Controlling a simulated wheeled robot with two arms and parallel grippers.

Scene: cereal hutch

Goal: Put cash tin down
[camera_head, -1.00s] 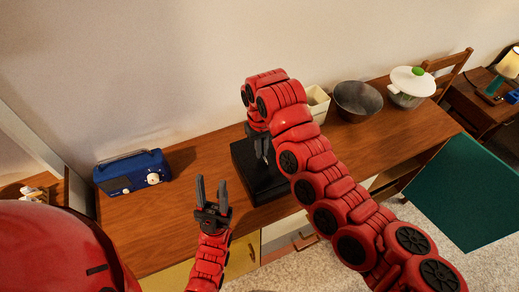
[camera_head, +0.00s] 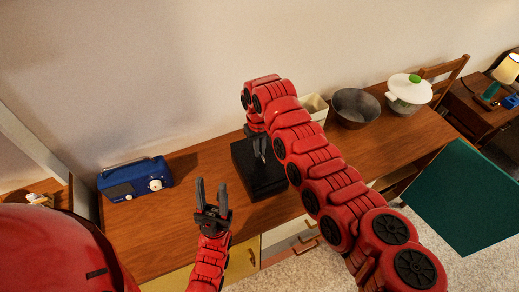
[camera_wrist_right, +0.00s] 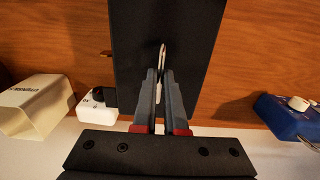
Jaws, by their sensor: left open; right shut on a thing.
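The black cash tin (camera_head: 257,182) is on the wooden counter in the head view, below my right gripper (camera_head: 258,152). Its dark flat lid (camera_wrist_right: 190,45) fills the upper middle of the right wrist view. A thin metal handle (camera_wrist_right: 163,52) stands up from the lid, and my right gripper (camera_wrist_right: 159,75) is shut on it. The tin looks level and at counter height; whether it fully touches the wood I cannot tell. My left gripper (camera_head: 211,188) is open and empty, in front of the tin and to its left.
The wooden counter (camera_head: 180,220) is bare between the tin and a blue radio (camera_head: 135,180) at left. A cream container (camera_head: 315,106), a metal bowl (camera_head: 356,107) and a white pot (camera_head: 409,92) stand to the right. A small white item (camera_wrist_right: 95,101) shows in the wrist view.

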